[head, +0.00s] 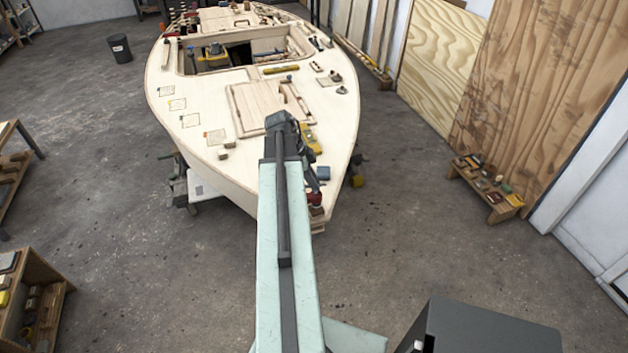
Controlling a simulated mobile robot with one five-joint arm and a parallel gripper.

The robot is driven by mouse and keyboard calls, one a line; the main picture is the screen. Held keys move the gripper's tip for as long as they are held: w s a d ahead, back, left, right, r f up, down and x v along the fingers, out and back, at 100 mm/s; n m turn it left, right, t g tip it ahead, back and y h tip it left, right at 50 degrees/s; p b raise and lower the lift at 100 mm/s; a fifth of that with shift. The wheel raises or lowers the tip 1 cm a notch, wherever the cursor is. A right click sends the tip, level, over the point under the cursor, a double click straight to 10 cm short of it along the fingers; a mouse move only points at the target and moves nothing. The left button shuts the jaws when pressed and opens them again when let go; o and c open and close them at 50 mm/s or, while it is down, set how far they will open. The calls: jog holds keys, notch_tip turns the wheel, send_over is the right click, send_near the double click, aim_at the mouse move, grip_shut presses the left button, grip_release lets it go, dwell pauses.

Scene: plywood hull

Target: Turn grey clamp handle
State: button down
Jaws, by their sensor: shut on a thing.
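My gripper (313,187) is at the bow end of the plywood hull (215,135), close to the deck's right edge. It is small here and partly hidden behind my own arm. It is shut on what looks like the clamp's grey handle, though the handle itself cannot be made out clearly. A red part of the clamp (315,198) shows just below the gripper, at the bow's edge. How far the handle is turned cannot be seen.
A blue block (323,173) and a yellow tool (309,138) lie on the deck near my arm. A low wooden bench (487,190) with small items stands at the right. A wooden shelf (55,300) stands at the lower left. The concrete floor around the bow is mostly clear.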

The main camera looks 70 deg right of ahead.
dwell(0.4)
jog(key=c, duration=1.3)
grip_release()
jog(key=shift+r, duration=0.1)
jog(key=p+v, duration=0.7)
jog(key=shift+r, duration=0.3)
jog(key=shift+w+r, duration=0.1)
